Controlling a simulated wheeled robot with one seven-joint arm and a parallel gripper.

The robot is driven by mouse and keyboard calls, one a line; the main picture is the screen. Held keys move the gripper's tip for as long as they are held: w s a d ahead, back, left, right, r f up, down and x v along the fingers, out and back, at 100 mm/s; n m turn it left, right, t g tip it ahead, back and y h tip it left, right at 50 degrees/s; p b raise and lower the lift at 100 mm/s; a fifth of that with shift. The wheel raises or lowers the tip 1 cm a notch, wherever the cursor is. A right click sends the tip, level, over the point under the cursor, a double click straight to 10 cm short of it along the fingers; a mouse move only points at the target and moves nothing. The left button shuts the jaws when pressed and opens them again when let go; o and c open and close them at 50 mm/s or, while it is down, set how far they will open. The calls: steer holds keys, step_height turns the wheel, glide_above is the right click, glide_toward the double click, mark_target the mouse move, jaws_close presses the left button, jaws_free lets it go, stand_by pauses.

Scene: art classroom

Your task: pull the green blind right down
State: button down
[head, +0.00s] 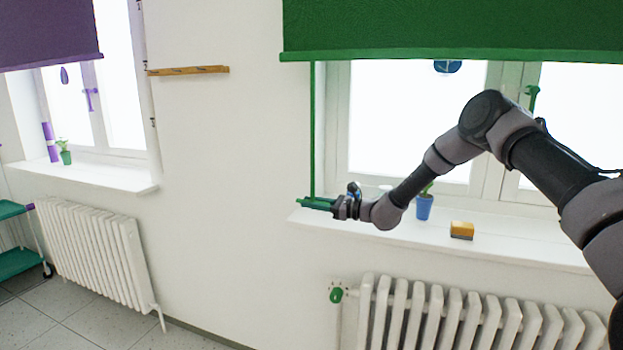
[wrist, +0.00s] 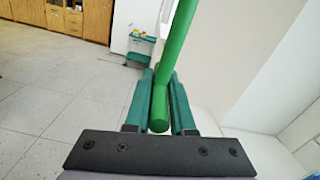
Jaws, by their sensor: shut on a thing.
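The green blind (head: 455,28) hangs over the top of the right window, and its lower edge is well above the sill. A thin green pull cord or rod (head: 313,130) runs down from the blind's left end along the window's left side. My gripper (head: 318,203) is at the lower end of this pull, just above the left end of the sill. In the wrist view, the green pull (wrist: 175,55) ends in a thicker knob (wrist: 158,108) between my two green fingers (wrist: 160,98). The fingers are shut on it.
On the white sill (head: 500,238) stand a blue pot (head: 424,207) with a plant and a yellow-brown block (head: 461,230). A white radiator (head: 460,315) is below. A purple blind (head: 48,30) covers the top of the left window.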

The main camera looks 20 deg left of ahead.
steer(key=f, duration=0.5)
steer(key=shift+s+a, duration=0.1)
steer(key=shift+s, duration=0.1)
steer(key=c, duration=0.8)
jaws_free()
steer(key=shift+r, duration=0.1)
steer(key=shift+w, duration=0.1)
steer(key=s+d, duration=0.1)
steer(key=d, duration=1)
